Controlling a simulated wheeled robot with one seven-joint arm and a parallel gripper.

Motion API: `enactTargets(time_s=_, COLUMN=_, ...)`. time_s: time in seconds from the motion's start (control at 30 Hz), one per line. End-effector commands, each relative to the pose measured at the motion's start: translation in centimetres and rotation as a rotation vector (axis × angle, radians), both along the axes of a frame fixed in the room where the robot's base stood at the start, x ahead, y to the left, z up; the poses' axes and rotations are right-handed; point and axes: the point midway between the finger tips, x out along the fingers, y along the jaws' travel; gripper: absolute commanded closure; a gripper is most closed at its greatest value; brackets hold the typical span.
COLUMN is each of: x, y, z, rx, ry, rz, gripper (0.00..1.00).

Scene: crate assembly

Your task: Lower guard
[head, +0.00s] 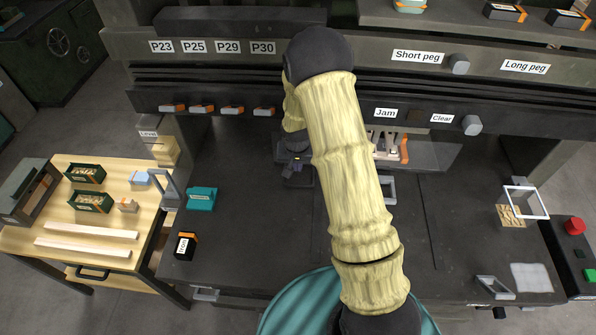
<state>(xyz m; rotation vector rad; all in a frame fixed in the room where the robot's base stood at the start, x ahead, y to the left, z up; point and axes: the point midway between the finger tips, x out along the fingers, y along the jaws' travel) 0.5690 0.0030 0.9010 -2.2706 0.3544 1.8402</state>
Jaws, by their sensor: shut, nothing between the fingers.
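A clear panel in a white frame (525,202) stands tilted at the right of the dark bench, by a wooden block; it looks like a guard. Another see-through panel (432,154) hangs below the Clear label, right of the arm; I cannot tell which of the two is the guard. My gripper (297,178) is dark and hard to make out against the bench, left of my upper arm. It is shut and empty, and apart from both panels. My arm hides part of the middle of the machine.
A red button (575,226) and a green button sit on a box at the right edge. A teal box (201,198) and a black Iron box (185,246) stand on the bench's left. A wooden side table (100,259) holds boxes and strips. The bench between is mostly clear.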

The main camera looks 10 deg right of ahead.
Motion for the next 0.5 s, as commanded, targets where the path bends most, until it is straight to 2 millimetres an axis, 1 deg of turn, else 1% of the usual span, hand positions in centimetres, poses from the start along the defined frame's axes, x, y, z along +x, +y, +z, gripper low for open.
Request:
enactTargets(time_s=0.1, x=-0.3, y=-0.1, z=1.9, rx=0.000, ry=-0.004, rz=-0.004, gripper=1.00)
enactTargets(time_s=0.3, x=-0.8, y=-0.2, z=4.9, rx=0.000, ry=-0.005, rz=-0.009, gripper=1.00)
enactTargets(time_s=0.4, x=-1.0, y=-0.1, z=5.8, rx=0.000, ry=-0.004, rz=-0.008, gripper=1.00)
enactTargets(time_s=0.5, x=-1.2, y=0.0, z=6.3, rx=0.000, ry=-0.001, rz=-0.005, gripper=1.00)
